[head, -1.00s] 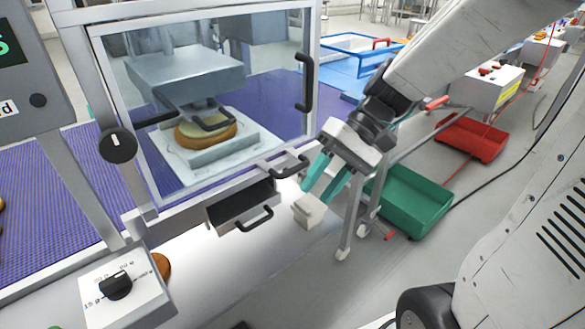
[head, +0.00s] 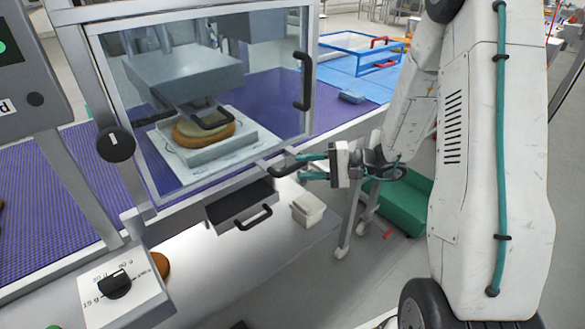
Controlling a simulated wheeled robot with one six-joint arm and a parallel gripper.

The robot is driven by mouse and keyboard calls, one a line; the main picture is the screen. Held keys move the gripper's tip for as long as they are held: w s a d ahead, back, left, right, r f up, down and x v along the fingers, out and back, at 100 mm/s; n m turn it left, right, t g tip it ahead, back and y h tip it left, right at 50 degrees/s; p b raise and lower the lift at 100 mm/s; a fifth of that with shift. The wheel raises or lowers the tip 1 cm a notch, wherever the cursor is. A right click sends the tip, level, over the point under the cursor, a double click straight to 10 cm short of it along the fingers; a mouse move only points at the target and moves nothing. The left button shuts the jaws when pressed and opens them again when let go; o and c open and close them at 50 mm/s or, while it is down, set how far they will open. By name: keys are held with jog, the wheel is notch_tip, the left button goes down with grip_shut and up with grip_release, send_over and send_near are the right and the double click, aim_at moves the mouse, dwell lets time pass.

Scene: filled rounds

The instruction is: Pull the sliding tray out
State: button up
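The sliding tray (head: 205,152) is a pale plate inside the clear-windowed machine, with a round filled bun (head: 190,133) on it below a grey press block. A black bar handle (head: 287,169) sticks out at the machine's lower right edge and seems to belong to this tray. My gripper (head: 305,166) points left at this handle. Its two teal fingers are apart, one above and one below the handle's right end. Whether they touch it I cannot tell. A dark shallow drawer (head: 232,204) with its own black handle (head: 254,218) sits lower, in front of the machine.
A small pale box (head: 308,209) stands on the white bench just below my gripper. The window door has a black handle (head: 304,81). A dial box (head: 122,287) stands at the lower left. A green bin (head: 405,205) is behind my arm. The bench front is mostly clear.

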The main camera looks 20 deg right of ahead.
aim_at(299, 167)
jog(key=shift+x, duration=2.05)
grip_shut()
jog(key=shift+d, duration=0.15)
